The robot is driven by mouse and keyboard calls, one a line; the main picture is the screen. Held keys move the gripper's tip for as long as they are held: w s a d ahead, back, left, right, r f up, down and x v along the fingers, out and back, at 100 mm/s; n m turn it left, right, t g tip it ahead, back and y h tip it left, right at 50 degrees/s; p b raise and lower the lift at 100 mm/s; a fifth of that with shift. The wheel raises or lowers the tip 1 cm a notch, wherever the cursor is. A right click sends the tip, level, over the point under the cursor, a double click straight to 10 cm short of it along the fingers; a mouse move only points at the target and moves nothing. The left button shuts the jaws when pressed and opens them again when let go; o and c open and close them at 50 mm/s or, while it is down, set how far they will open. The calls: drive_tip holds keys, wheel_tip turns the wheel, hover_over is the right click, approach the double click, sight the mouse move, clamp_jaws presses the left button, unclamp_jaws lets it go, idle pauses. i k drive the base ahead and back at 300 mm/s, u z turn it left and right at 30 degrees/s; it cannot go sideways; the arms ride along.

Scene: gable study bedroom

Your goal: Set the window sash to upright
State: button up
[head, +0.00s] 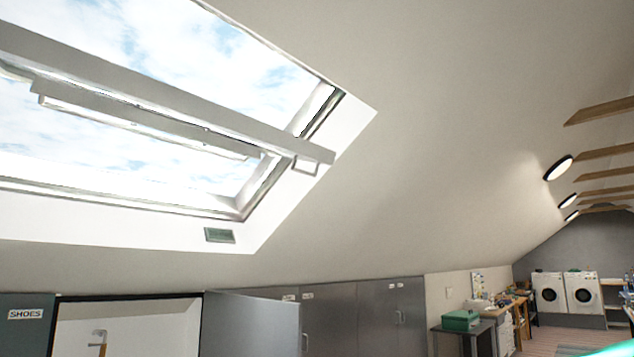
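The window sash (165,98) sits in a roof window in the sloped white ceiling, at upper left of the head view. Its pale edge beam crosses the opening at a slant and stands out from the window frame (125,207), so the sash is tilted open. A long pale bar (140,127) runs along below the beam. A small bracket (306,166) shows at the beam's right end. Sky shows above and below the beam. The sash's left end is cut off by the picture edge. My gripper is not in view.
Grey cupboards (345,318) line the low wall, one door (252,322) standing open. A desk with a green box (460,320) and washing machines (565,292) are farther right. A teal shape at lower right is unclear.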

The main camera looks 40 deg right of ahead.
sight(18, 45)
drive_tip(key=z, duration=0.35)
drive_tip(key=i, duration=1.1)
drive_tip(key=u, duration=0.4)
